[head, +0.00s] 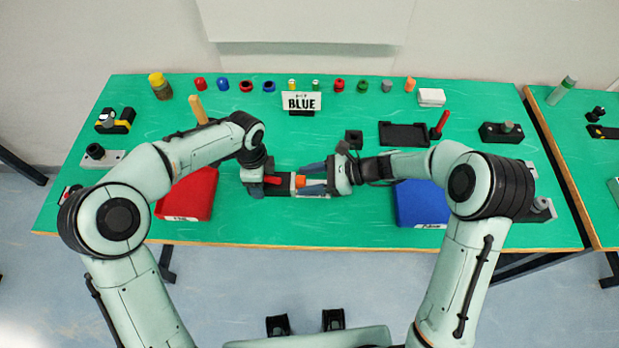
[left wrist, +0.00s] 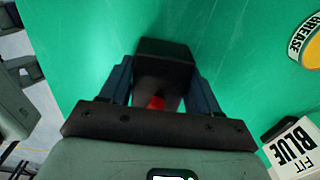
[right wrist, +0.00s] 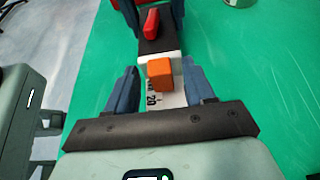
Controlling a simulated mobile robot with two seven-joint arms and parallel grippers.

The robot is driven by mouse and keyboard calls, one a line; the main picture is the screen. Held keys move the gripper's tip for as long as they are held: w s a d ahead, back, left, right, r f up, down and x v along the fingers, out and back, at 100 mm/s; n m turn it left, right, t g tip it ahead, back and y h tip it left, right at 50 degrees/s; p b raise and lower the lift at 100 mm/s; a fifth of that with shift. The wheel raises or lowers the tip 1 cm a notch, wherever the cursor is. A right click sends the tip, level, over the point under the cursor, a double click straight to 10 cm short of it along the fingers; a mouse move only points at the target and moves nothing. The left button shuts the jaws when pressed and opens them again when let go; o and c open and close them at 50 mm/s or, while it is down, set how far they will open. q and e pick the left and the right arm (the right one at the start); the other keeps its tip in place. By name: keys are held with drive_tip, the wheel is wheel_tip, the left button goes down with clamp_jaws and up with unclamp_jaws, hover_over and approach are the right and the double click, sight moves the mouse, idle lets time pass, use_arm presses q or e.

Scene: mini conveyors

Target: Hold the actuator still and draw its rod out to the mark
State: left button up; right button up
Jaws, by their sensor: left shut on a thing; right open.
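The actuator's dark body (right wrist: 155,42) lies on the table with a red part (right wrist: 151,22) on top. The dark body also shows in the left wrist view (left wrist: 165,58). My left gripper (left wrist: 163,72) is shut on it, one blue finger on each side. An orange block (right wrist: 159,73) sits at the rod end, close to the body's pale end plate (right wrist: 145,62). A pale scale strip (right wrist: 179,99) with a printed 20 runs under it. My right gripper (right wrist: 161,86) is open, its fingers on both sides of the strip, apart from the orange block. The rod itself is hidden.
A red bin (head: 187,194) stands left of the actuator and a blue bin (head: 420,202) right. A BLUE sign (head: 301,102) stands behind, before a row of small coloured parts. A black tray (head: 403,134) lies at the back right. Green table is clear behind the actuator.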

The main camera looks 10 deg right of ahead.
use_arm(q)
drive_tip(key=shift+s+f, duration=0.1)
drive_tip(key=shift+f, duration=0.1)
use_arm(e)
clamp_jaws()
drive_tip(key=shift+s+d, duration=0.15)
drive_tip(key=shift+d, duration=0.9)
unclamp_jaws()
drive_tip(key=v, duration=1.2)
